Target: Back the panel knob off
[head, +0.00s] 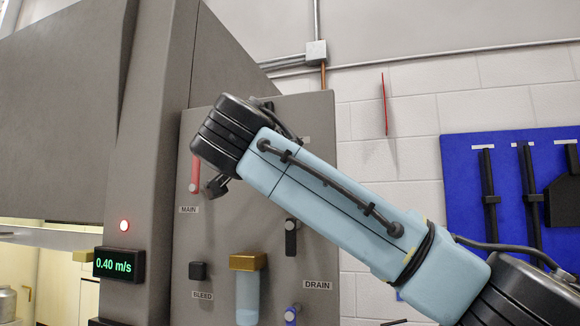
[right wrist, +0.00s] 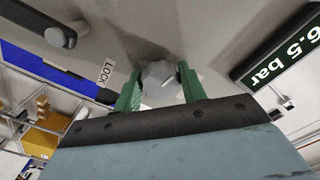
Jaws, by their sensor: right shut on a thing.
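In the right wrist view, my right gripper (right wrist: 160,74) has its two green fingers on either side of a pale grey, faceted knob (right wrist: 157,76) and is shut on it. In the head view, the grey panel (head: 226,232) stands behind my right arm, which reaches in from the lower right. The right fingertips and the gripped knob are hidden there behind the arm. My left gripper is not in view.
A red MAIN handle (head: 195,175), a dark BLEED knob (head: 198,271), a brass-topped light-blue cylinder (head: 247,287) and a dark lever (head: 291,238) crowd the panel. The 6.5 bar display (right wrist: 284,50) is right of the knob in the wrist view. A blue tool board (head: 462,185) hangs at right.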

